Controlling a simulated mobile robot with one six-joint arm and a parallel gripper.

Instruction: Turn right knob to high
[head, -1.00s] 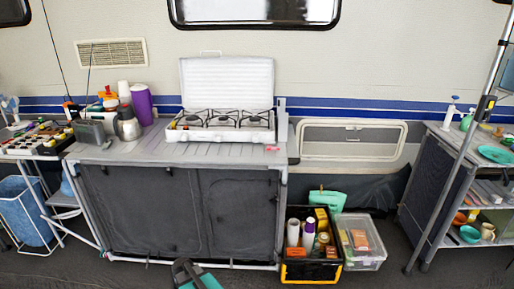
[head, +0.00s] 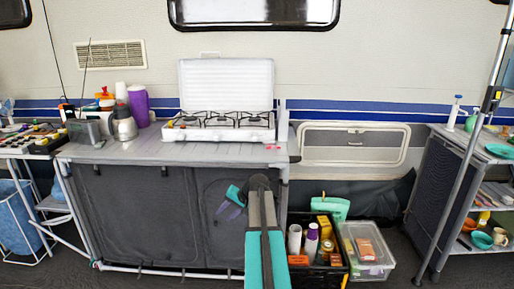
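The white camping stove (head: 226,134) stands on the grey counter with its lid (head: 226,85) raised and several black burner grates on top. Its front panel faces me, but the right knob is too small to make out, so its setting cannot be read. My gripper (head: 231,203) is in front of the dark cabinet, below the counter edge and below the right part of the stove, apart from it. Its teal and dark parts are small and partly beside my arm; whether the fingers are open or shut cannot be told.
The counter (head: 130,151) holds a purple bottle (head: 139,106) and a kettle (head: 124,127) left of the stove. A black crate (head: 318,245) and a clear bin (head: 367,250) stand on the floor at right. A slanted pole (head: 463,170) stands before the right shelf.

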